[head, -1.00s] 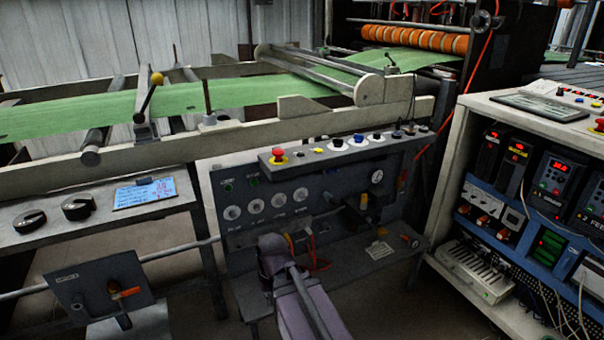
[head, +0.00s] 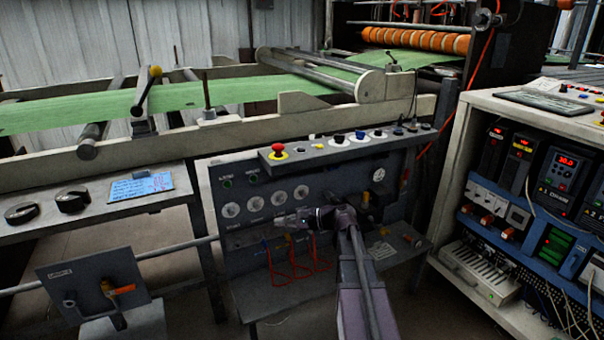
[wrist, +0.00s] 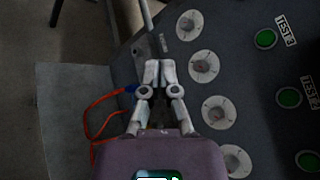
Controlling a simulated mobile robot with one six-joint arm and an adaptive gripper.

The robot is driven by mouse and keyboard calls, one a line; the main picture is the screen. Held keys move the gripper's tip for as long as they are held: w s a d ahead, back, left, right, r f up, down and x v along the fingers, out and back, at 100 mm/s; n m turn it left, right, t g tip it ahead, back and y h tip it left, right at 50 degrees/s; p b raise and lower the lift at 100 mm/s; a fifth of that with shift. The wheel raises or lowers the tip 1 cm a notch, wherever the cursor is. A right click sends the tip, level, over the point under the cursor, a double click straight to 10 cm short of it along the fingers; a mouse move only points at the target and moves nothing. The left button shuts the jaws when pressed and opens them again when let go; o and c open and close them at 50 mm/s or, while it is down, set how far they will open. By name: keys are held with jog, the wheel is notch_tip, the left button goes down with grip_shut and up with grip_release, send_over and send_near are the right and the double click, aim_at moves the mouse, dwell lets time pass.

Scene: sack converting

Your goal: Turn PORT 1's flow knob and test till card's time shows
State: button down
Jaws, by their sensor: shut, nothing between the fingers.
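My gripper (head: 278,221) is shut and empty, in front of the grey panel (head: 325,180), just below its row of round white dials. In the wrist view my gripper (wrist: 152,64) has its tips together beside a white dial (wrist: 204,67), with no clear contact. More white dials, one at the top (wrist: 188,25) and one lower (wrist: 218,111), line up with it. Green buttons, one of them upper (wrist: 265,39), carry "TEST" labels to the right. I cannot read which dial is PORT 1. A blue lit card (head: 141,187) lies on the left bench; its text is too small to read.
Red cord loops (head: 285,262) hang under my gripper. A console strip with a red mushroom button (head: 278,150) juts out above the dials. A grey box with an orange-handled valve (head: 118,288) stands lower left. An electrical cabinet (head: 450,200) stands at the right.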

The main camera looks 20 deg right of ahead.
jog(key=w+d+r+m+t+y, duration=0.1)
jog(key=d+r+m+t, duration=0.2)
jog(key=d, duration=0.4)
jog(key=w+d+r+m+t+y+b, duration=0.1)
jog(key=d+r+m+t, duration=0.2)
jog(key=d, duration=0.4)
jog(key=shift+w+r+m+t, duration=0.25)
jog(key=shift+r+m+t, duration=0.2)
jog(key=shift+r, duration=0.4)
jog(key=shift+w+d, duration=0.1)
jog(key=shift+w+a, duration=0.2)
jog(key=shift+w, duration=4.1)
jog(key=shift+w, duration=0.85)
dwell(0.5)
